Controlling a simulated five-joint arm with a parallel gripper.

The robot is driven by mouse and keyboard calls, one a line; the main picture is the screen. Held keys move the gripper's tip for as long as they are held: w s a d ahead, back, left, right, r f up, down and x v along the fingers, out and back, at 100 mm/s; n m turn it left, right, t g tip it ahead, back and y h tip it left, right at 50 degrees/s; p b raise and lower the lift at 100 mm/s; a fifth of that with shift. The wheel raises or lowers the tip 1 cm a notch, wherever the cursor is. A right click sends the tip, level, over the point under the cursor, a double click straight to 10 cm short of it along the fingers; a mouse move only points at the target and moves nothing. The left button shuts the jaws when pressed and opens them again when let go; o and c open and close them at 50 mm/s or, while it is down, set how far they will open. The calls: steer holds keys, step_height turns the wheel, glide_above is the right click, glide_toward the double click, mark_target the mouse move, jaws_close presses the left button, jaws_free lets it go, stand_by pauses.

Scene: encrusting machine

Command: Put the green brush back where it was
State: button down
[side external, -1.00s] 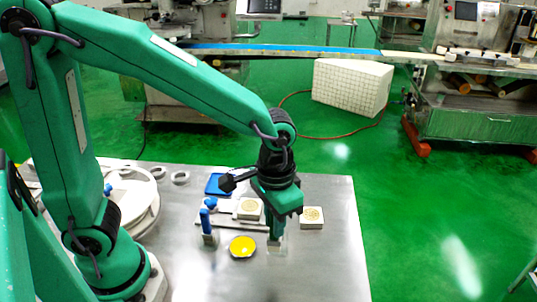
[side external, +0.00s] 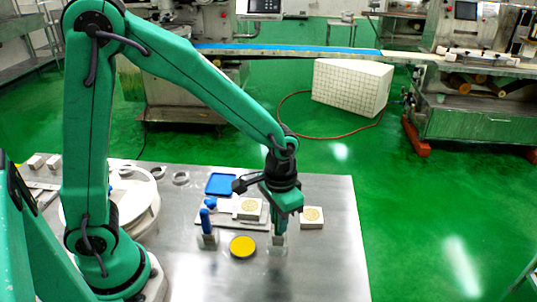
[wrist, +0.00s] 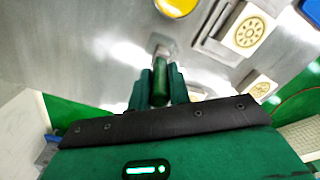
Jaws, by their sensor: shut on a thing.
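My gripper (side external: 281,222) points down over the front right part of the metal table. In the wrist view its jaws (wrist: 159,80) are shut on the handle of the green brush (wrist: 160,84). A small grey holder (wrist: 161,48) shows just past the handle's far end, and in the side view the pale holder (side external: 277,243) is directly below the jaws. The brush looks upright and in line with the holder. I cannot tell whether its lower end is inside. In the side view the jaws mostly hide the brush.
A blue brush (side external: 207,221) stands in its own holder to the left. A yellow dish (side external: 242,247) lies between the holders. A stamped pale block (side external: 249,209) sits on a plate behind, another (side external: 312,214) to the right. A blue tray (side external: 220,184) lies further back. The front right table is clear.

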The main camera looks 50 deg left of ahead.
steer(key=shift+f, duration=0.8)
steer(key=shift+f, duration=0.15)
steer(key=c, duration=1.3)
jaws_free()
step_height(320, 180, up, 12)
steer(key=shift+r, duration=0.15)
